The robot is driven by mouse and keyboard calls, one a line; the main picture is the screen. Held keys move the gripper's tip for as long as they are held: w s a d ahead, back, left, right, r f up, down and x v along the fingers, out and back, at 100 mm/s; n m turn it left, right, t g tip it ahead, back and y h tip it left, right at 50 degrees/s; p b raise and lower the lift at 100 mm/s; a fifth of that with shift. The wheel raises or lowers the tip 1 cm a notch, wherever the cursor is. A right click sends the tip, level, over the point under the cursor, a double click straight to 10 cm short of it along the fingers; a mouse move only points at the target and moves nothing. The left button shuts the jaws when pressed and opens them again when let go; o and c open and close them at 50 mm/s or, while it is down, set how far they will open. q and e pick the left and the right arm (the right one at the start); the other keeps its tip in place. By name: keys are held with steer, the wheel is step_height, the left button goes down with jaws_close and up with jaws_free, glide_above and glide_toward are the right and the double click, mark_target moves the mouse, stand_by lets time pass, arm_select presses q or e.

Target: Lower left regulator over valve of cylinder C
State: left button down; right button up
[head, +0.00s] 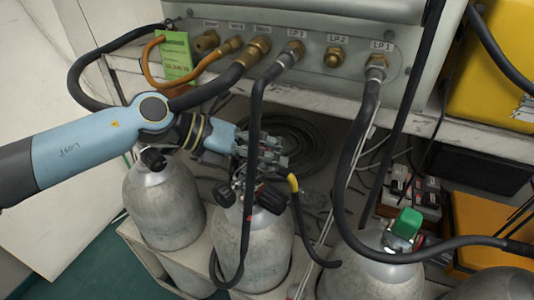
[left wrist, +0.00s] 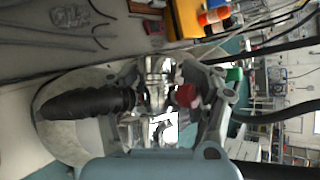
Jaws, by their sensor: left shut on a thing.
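My left gripper (head: 262,152) is shut on a metal regulator (head: 270,160) on a black hose, above the middle grey cylinder (head: 255,250). That cylinder's valve, with black knobs (head: 271,198) at its sides, is just below and partly hidden by the regulator and hose. I cannot tell if regulator and valve touch. In the left wrist view the regulator's shiny metal (left wrist: 158,72) is between my gripper's fingers, with a black ribbed knob (left wrist: 88,101) and the grey cylinder (left wrist: 58,138) behind. No letter C is readable on any cylinder. My right gripper is not in view.
A panel (head: 310,45) with labelled hose ports is above. Another cylinder (head: 160,210) stands to the left, and one with a green-capped valve (head: 407,223) to the right. Hoses (head: 357,150) hang across the right side. A yellow case (head: 495,70) sits at upper right.

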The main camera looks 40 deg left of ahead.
arm_select(q)
steer(key=shift+f, duration=0.4)
stand_by(0.5)
steer(key=shift+c, duration=0.8)
jaws_free()
steer(key=v, duration=0.7)
steer(key=shift+s, duration=0.2)
steer(key=shift+a, duration=0.1)
